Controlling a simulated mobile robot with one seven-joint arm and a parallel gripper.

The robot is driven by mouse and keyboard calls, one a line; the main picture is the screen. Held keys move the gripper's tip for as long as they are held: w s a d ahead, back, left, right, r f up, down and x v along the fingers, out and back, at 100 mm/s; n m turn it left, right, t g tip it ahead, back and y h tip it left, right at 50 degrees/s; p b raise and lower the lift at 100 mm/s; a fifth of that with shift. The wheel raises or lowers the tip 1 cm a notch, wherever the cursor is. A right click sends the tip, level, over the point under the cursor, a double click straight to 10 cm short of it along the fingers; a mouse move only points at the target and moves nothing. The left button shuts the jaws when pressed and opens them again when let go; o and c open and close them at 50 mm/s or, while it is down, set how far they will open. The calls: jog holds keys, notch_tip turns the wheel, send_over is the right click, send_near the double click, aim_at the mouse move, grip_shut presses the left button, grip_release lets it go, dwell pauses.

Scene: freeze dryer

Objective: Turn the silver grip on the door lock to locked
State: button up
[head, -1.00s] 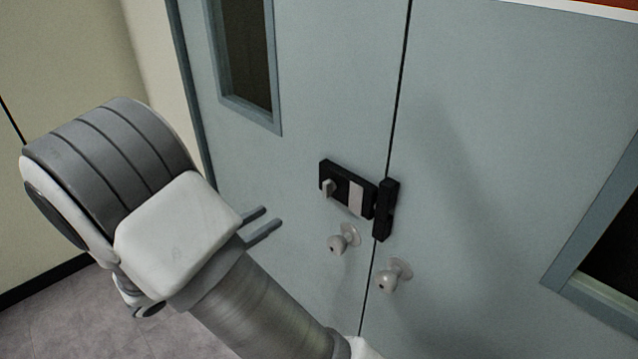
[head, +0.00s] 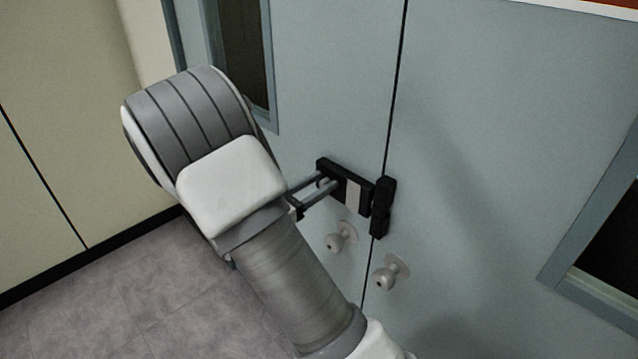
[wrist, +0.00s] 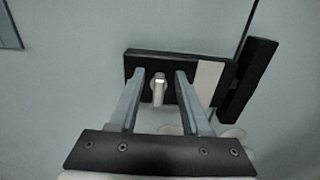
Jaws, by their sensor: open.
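The door lock is a black box (head: 364,194) with a pale panel, mounted on the left grey-blue door; it also shows in the wrist view (wrist: 187,62). In the wrist view its small silver grip (wrist: 159,88) appears between my two open fingers, with gaps on both sides. My gripper (head: 325,184) reaches the lock from the left in the head view; its fingertips (wrist: 167,73) lie over the lock's left part. In the head view the fingers partly cover the silver grip. Whether the fingers touch the lock face I cannot tell.
A black catch piece (head: 382,207) sits at the seam on the right door. Two round knobs, one on the left door (head: 341,237) and one on the right (head: 391,272), stick out below the lock. A window (head: 243,60) is at upper left.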

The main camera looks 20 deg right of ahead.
grip_shut()
dwell(0.6)
jog(key=m+b, duration=0.5)
jog(key=b, duration=0.1)
jog(key=s+f+m+b, duration=0.1)
jog(key=m+b, duration=0.4)
jog(key=b, duration=0.1)
jog(key=m+b, duration=0.6)
jog(key=shift+s+d+f+b, duration=0.35)
jog(key=shift+d+f+b, duration=0.05)
jog(key=shift+r, duration=0.1)
